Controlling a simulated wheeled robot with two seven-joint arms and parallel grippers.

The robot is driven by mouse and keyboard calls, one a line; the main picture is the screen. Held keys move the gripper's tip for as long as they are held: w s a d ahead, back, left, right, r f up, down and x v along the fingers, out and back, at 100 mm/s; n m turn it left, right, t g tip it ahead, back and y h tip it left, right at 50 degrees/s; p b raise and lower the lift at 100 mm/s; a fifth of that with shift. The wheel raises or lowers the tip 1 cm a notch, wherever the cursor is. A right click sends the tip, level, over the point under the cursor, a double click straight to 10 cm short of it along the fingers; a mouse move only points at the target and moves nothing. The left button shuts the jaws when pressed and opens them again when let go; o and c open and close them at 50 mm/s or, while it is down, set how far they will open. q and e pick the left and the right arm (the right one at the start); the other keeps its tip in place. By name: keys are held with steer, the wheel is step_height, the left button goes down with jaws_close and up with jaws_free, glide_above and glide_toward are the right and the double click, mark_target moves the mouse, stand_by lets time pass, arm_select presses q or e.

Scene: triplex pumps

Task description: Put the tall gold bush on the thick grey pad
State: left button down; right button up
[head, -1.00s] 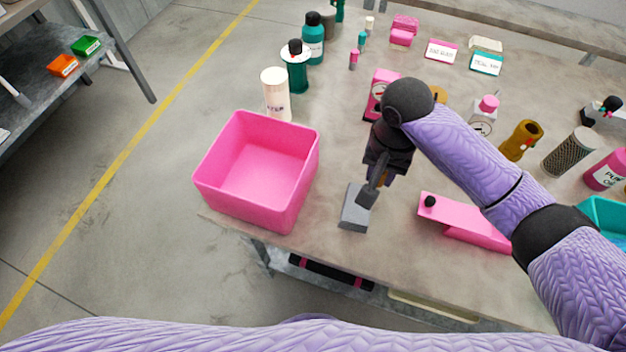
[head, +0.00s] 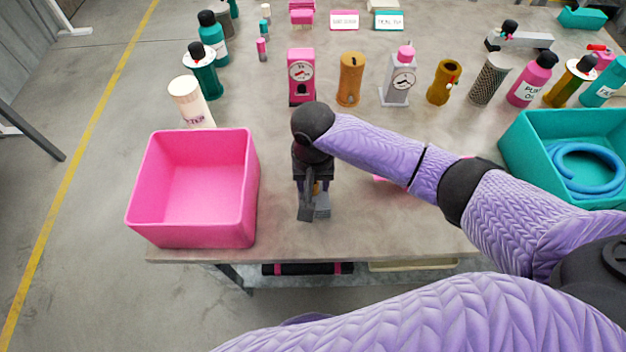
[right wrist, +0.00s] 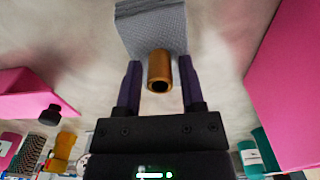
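The gold bush (right wrist: 159,68) is a short tube, its open end facing the camera in the right wrist view. It stands between the two fingers of my right gripper (right wrist: 160,72), with a narrow gap on each side, so the gripper looks open around it. The thick grey pad (right wrist: 150,25) lies just beyond. The bush's far end overlaps the pad's near edge; I cannot tell whether it rests on it. In the head view my right gripper (head: 313,205) hides most of the pad (head: 323,208) and nearly all the bush. My left gripper is not in view.
A pink bin (head: 240,220) stands left of the pad near the front edge. A pink part, mostly behind my right arm, lies to the right. A pink gauge body (head: 301,78), a gold body (head: 350,80) and other parts line up behind. A teal bin (head: 520,150) is at right.

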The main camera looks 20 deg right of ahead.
steer(key=shift+o, duration=0.7)
steer(key=shift+r, duration=0.1)
step_height(320, 180, up, 12)
steer(key=p, duration=0.5)
